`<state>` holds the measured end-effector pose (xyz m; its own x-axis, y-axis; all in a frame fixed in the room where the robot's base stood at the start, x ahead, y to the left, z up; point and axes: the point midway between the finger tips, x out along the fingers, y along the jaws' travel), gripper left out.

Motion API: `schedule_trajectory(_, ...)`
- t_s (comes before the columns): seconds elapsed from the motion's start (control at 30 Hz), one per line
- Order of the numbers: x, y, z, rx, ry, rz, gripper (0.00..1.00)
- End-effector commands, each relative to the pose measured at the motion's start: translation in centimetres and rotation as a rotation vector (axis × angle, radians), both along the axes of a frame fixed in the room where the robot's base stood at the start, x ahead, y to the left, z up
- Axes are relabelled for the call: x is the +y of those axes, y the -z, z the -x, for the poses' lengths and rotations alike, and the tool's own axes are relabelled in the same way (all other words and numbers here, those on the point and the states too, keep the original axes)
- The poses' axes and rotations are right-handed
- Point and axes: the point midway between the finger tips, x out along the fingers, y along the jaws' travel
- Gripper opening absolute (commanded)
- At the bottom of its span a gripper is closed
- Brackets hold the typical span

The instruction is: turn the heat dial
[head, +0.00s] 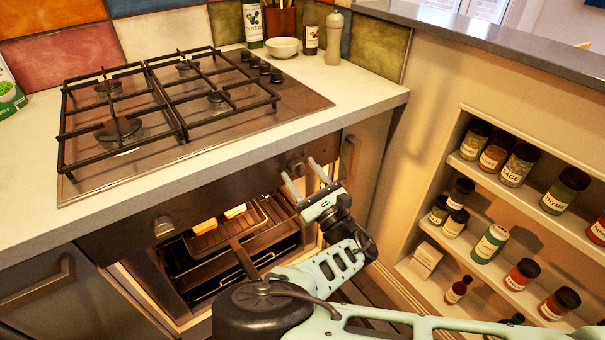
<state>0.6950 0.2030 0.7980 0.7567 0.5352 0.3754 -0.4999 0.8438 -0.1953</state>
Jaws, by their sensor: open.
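The oven's front panel (125,240) carries two round dials, one at the left (163,227) and one at the right (296,167). Markings that would tell which is the heat dial are too small to read. My gripper (299,168) is open, its two fingers pointing up at the right dial. In the head view that dial shows between the fingertips. Whether the fingers touch it or stop short in front of it cannot be told. Nothing is held.
The lit oven cavity below shows a rack (228,234) with pieces of bread-like food (204,226). A gas hob (160,110) with several black knobs (264,69) sits above in the worktop (345,99). Spice shelves (490,180) with several jars stand at the right.

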Motion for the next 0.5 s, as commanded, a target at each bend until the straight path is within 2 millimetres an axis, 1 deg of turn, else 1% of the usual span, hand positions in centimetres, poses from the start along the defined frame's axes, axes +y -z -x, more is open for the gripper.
schedule_trajectory(0.2, 0.0, -0.01, -0.02, 0.0, 0.0, 0.0, 0.55)
schedule_trajectory(0.23, 0.01, -0.01, -0.02, 0.0, 0.0, 0.0, 0.49)
schedule_trajectory(0.27, 0.0, -0.01, -0.02, 0.0, 0.0, 0.0, 0.41)
schedule_trajectory(0.3, 0.01, 0.0, -0.01, 0.0, 0.0, 0.0, 0.3)
schedule_trajectory(0.37, 0.0, -0.01, -0.01, 0.0, 0.0, 0.0, 0.13)
schedule_trajectory(0.4, -0.01, 0.0, 0.0, 0.0, 0.0, 0.0, 0.1)
schedule_trajectory(0.5, -0.01, 0.01, 0.0, 0.0, 0.0, 0.0, 0.1)
